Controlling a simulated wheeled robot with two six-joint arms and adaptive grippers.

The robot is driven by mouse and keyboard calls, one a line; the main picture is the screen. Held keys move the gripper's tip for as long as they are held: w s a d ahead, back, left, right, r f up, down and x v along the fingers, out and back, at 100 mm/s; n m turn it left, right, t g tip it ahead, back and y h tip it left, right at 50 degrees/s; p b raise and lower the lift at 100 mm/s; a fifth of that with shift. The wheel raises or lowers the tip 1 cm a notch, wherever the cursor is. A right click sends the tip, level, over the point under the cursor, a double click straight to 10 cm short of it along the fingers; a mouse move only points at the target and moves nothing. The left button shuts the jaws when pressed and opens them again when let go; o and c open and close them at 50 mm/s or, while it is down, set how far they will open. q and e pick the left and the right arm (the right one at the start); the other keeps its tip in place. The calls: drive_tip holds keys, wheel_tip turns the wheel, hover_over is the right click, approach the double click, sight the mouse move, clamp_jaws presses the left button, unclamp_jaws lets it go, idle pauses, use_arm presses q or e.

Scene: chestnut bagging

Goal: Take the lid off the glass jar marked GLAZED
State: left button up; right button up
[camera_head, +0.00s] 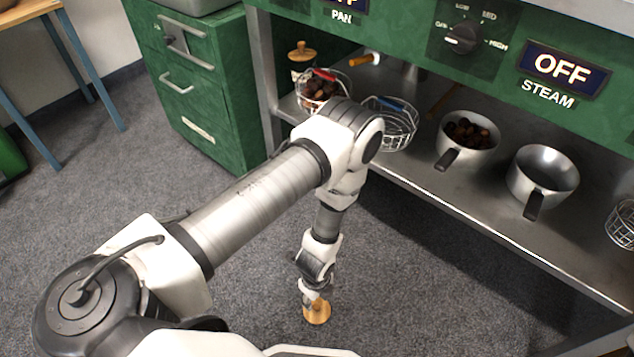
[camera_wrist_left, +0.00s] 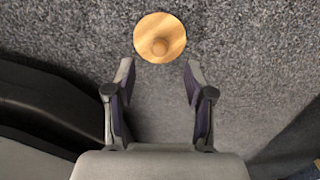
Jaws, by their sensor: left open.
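My left gripper (camera_head: 309,293) points down over the carpet, beside the shelf unit. Its fingers stand apart and empty in the left wrist view (camera_wrist_left: 160,78). A round wooden lid with a knob (camera_wrist_left: 160,37) shows just beyond the fingertips, not between them. It also shows below the gripper in the head view (camera_head: 317,313). I cannot tell whether it lies on the carpet or is above it. A glass jar (camera_head: 299,70) with a wooden knobbed lid (camera_head: 301,53) on it stands at the shelf's left end, partly hidden by a basket. Its marking is not readable. My right gripper is out of view.
The metal shelf (camera_head: 470,190) holds a wire basket of chestnuts (camera_head: 318,92), an empty wire basket (camera_head: 390,125), a pot of chestnuts (camera_head: 467,138), an empty pot (camera_head: 541,178) and another basket (camera_head: 622,224). A green cabinet (camera_head: 195,90) stands left. Carpet is open in front.

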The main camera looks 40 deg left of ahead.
sight(317, 306)
use_arm(q)
wheel_tip(317, 306, down, 8)
drive_tip(key=b, duration=0.4)
drive_tip(key=shift+d+r+b, duration=0.15)
drive_tip(key=shift+r+b, duration=0.05)
drive_tip(key=shift+b, duration=0.2)
drive_tip(key=shift+r, duration=0.15)
clamp_jaws()
